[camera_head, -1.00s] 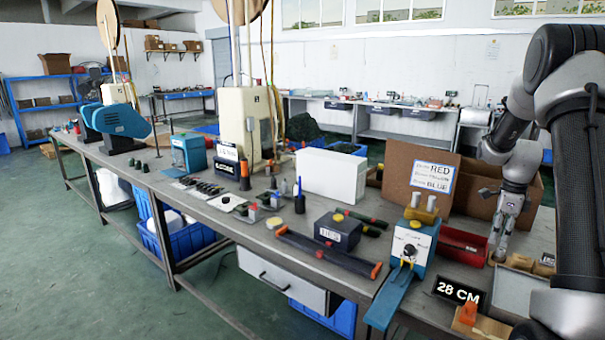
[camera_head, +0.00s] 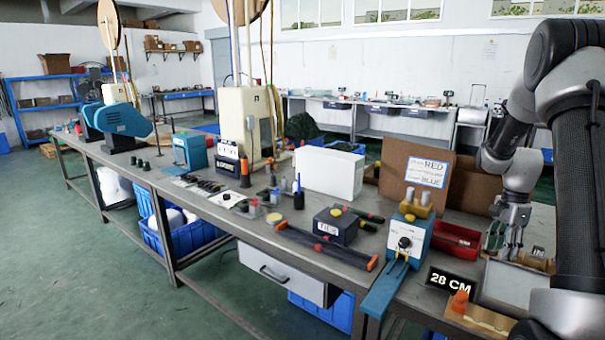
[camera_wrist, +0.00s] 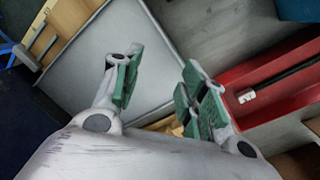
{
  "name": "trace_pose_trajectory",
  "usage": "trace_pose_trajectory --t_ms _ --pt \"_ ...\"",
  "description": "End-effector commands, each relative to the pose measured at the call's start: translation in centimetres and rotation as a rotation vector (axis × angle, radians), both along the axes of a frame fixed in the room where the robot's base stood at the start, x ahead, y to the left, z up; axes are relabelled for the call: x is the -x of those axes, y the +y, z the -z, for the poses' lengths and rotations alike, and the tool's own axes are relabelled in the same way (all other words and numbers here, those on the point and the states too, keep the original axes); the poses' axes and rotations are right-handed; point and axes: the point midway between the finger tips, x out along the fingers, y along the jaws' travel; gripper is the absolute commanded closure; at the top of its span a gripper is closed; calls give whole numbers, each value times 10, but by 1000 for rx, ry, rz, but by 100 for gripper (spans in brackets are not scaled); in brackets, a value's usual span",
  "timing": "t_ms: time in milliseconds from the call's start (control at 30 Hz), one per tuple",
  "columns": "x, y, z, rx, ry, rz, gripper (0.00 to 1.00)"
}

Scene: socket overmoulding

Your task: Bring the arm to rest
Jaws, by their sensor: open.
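My gripper (camera_head: 505,240) hangs at the right end of the workbench, its fingers pointing down. In the wrist view my gripper (camera_wrist: 160,90) shows two spread fingers with green pads and nothing between them. It is above the bench near a grey tray (camera_head: 508,284), which also shows below the fingers in the wrist view (camera_wrist: 105,55). A red bin (camera_head: 455,241) is just left of my gripper; it also shows at the right of the wrist view (camera_wrist: 270,88). My upper arm links fill the right edge of the head view.
A blue device with a dial (camera_head: 404,243) stands left of the red bin. A "28 CM" sign (camera_head: 453,285) and a wooden block with an orange part (camera_head: 478,316) are at the front. A cardboard box (camera_head: 470,185) stands behind. Small boxes (camera_head: 537,259) lie close right.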

Motion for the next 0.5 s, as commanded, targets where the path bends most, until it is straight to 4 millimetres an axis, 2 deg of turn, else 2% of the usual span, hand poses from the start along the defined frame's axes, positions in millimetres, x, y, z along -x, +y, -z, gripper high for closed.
trace_pose_trajectory --t_ms 167,367,500 --pt "38 26 -29 -43 6 -318 58" --pt "90 73 -87 -66 -31 -745 58" --pt "137 111 -128 -51 -78 -1044 58"
